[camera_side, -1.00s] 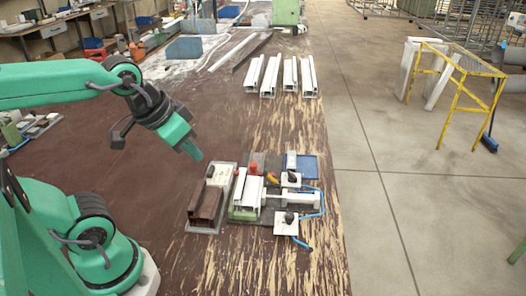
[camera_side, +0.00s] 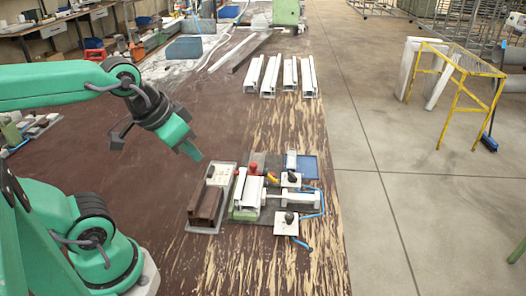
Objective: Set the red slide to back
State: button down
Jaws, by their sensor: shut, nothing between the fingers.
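A small red piece (camera_side: 253,168), which I take to be the red slide, stands at the back of the clamp fixture (camera_side: 243,214), behind a white profile (camera_side: 249,190). It is too small to tell which position it is set to. My green gripper (camera_side: 194,153) is shut and empty. It hangs in the air to the upper left of the fixture, pointing down and right, apart from the red piece.
A brown profile (camera_side: 206,204) lies on a grey plate left of the fixture. Black-knobbed clamps (camera_side: 289,218) with blue hoses are on its right. Several white profiles (camera_side: 267,77) lie farther back.

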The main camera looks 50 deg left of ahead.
jog(key=c, duration=1.5)
grip_release()
jog(key=shift+w, duration=0.1)
jog(key=n+g, duration=0.6)
jog(key=n, duration=1.2)
send_over(253, 164)
jog(key=shift+w+f, duration=0.1)
jog(key=shift+f, duration=5.45)
jog(key=shift+f, duration=3.85)
